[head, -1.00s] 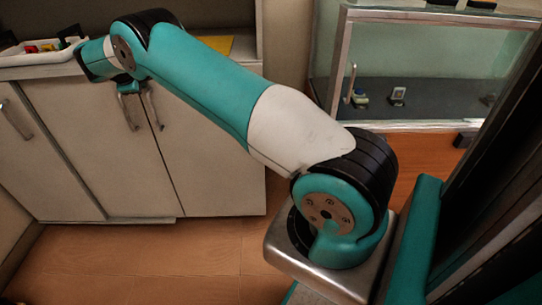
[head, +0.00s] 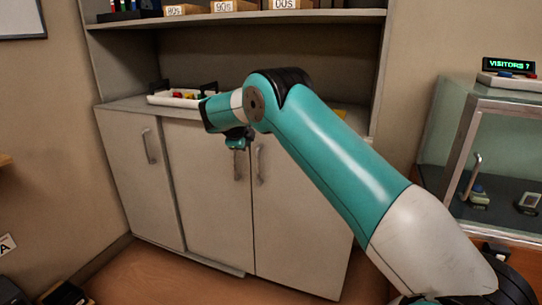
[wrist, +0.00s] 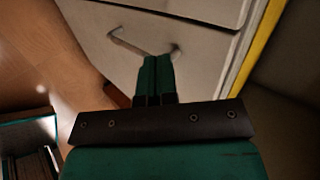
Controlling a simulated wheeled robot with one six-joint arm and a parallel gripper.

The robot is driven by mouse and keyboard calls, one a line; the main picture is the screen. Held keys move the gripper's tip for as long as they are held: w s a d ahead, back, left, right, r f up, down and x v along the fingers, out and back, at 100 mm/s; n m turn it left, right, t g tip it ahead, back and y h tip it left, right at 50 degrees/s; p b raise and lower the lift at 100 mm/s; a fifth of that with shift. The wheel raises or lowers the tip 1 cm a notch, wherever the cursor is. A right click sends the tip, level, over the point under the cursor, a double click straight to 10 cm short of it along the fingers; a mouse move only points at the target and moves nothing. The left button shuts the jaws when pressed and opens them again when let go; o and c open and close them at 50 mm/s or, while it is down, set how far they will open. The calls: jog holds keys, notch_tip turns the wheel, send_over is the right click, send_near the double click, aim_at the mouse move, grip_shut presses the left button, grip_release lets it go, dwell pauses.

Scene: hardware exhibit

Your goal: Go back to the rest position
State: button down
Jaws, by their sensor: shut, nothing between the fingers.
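My arm reaches out from the lower right in the head view, with its wrist in front of the cabinet's counter edge. My gripper (head: 237,143) hangs below the wrist, in front of the cabinet doors. In the wrist view my gripper (wrist: 156,62) has its two green fingers side by side and touching. It is shut and holds nothing. A door handle and pale door surface show beyond the fingertips there.
The cabinet (head: 205,190) has several doors with bar handles. Labelled boxes (head: 222,6) sit on the shelf above. A glass display case (head: 460,140) stands at the right. Brown floor lies in front.

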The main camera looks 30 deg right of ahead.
jog(key=s+a+r+n+y, duration=0.3)
jog(key=s+a+r+n, duration=0.55)
jog(key=s+a, duration=0.2)
jog(key=s+a+n+g+y, duration=0.25)
jog(key=s+a+n, duration=0.25)
jog(key=s+n, duration=0.6)
jog(key=s+a+n+g+y, duration=0.1)
jog(key=s+a+n+y, duration=0.4)
jog(key=s, duration=1)
jog(key=s+a+n+g+y, duration=0.15)
jog(key=s+a+n, duration=0.25)
jog(key=s+n, duration=0.75)
notch_tip(320, 180, up, 17)
jog(key=s+m+g+p, duration=0.1)
jog(key=s+p, duration=0.1)
jog(key=p, duration=1.5)
jog(key=shift+s+f+h, duration=0.2)
jog(key=shift+s+h, duration=0.1)
jog(key=shift+h, duration=0.1)
